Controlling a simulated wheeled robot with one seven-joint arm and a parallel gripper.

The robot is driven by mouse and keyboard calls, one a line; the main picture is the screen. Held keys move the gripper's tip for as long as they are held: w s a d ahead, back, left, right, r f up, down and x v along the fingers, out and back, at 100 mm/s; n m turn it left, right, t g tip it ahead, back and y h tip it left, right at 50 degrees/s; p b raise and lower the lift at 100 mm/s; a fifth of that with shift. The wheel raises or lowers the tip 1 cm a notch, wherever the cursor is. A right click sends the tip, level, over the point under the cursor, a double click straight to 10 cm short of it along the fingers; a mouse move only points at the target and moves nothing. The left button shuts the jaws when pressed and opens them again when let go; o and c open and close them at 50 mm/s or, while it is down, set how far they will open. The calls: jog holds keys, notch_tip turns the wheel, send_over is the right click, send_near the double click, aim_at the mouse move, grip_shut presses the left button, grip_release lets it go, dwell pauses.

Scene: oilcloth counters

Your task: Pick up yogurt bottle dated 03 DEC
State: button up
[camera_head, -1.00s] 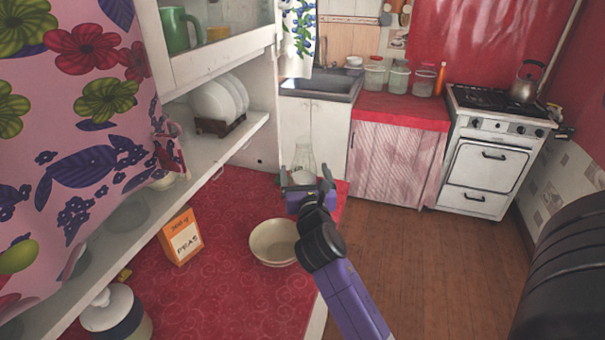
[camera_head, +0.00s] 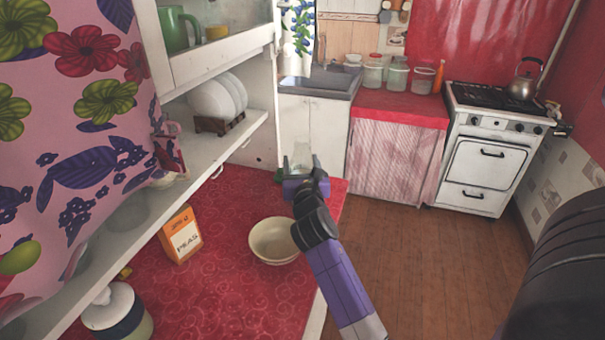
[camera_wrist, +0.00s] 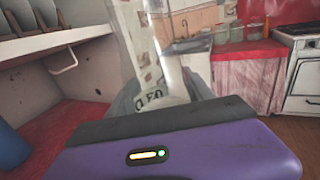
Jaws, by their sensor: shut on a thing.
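A pale, see-through bottle (camera_head: 302,152) stands up between the fingers of my gripper (camera_head: 301,172), at the far end of the red counter. My gripper is shut on it. In the wrist view the bottle (camera_wrist: 150,60) rises behind the gripper's purple body, with printed marks on its label. Dark characters low on the label look like part of a date with "03" and a "D", tilted and partly cut off; the full date is not readable. The bottle's lower part is hidden by the gripper.
On the red counter (camera_head: 215,300) are a cream bowl (camera_head: 274,240), an orange peas box (camera_head: 181,236) and a lidded jar (camera_head: 114,312). A white shelf (camera_head: 205,160) runs along the left. Open floor lies to the right.

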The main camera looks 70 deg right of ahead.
jog(key=shift+r, duration=0.1)
grip_shut()
jog(key=shift+r, duration=0.15)
notch_tip(320, 180, up, 19)
jog(key=p, duration=0.3)
jog(key=shift+r+p, duration=0.2)
jog(key=shift+p, duration=0.2)
dwell(0.5)
